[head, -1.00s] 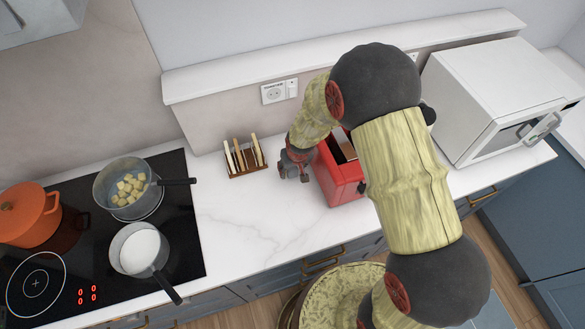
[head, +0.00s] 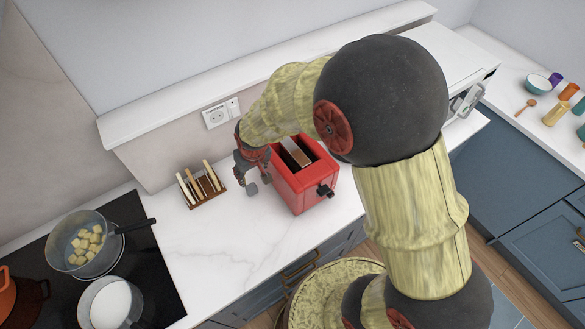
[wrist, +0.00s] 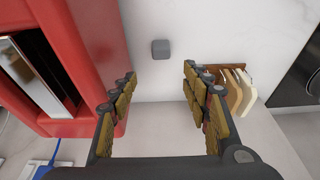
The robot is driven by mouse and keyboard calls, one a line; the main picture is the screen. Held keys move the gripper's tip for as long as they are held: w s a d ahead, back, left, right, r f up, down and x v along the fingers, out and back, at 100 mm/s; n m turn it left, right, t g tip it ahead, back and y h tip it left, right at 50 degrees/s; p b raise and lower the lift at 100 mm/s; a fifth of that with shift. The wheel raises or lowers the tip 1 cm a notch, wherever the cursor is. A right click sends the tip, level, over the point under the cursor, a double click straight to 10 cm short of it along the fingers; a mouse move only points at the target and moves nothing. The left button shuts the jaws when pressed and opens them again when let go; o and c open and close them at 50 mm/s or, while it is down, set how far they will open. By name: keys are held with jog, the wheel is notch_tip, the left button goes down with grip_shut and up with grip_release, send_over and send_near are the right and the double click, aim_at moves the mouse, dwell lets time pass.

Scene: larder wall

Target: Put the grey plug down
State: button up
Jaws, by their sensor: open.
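The grey plug (wrist: 160,49) is a small rounded block on the white marble counter in the wrist view. It lies beyond my open fingertips, in line with the gap between them, and nothing grips it. In the head view a small grey piece that looks like the plug (head: 251,188) shows just below my gripper (head: 252,166). My gripper (wrist: 158,88) points down between the red toaster and the toast rack, its fingers spread and empty. No cord on the plug can be made out.
The red toaster (head: 304,184) stands close to my gripper, at the left in the wrist view. The toast rack (head: 208,196) is on the other side. A wall socket (head: 215,117) is behind. Pans (head: 108,305) sit on the hob. The counter in front is clear.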

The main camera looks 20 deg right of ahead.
jog(key=s+d+r+m+t, duration=0.1)
jog(key=s+d+r, duration=0.25)
jog(key=r, duration=0.55)
jog(key=s+d+r, duration=0.2)
jog(key=s+r, duration=0.2)
jog(key=r, duration=0.4)
jog(key=s+d+r, duration=0.2)
jog(key=s+r, duration=0.2)
jog(key=s, duration=0.3)
jog(key=s+d+r+m+t, duration=0.1)
jog(key=s+d+r, duration=0.1)
jog(key=s+r, duration=0.3)
jog(key=s, duration=0.2)
jog(key=shift+s+d+h, duration=0.3)
jog(key=shift+d, duration=0.1)
jog(key=shift+r, duration=0.1)
notch_tip(320, 180, down, 13)
jog(key=b, duration=1.3)
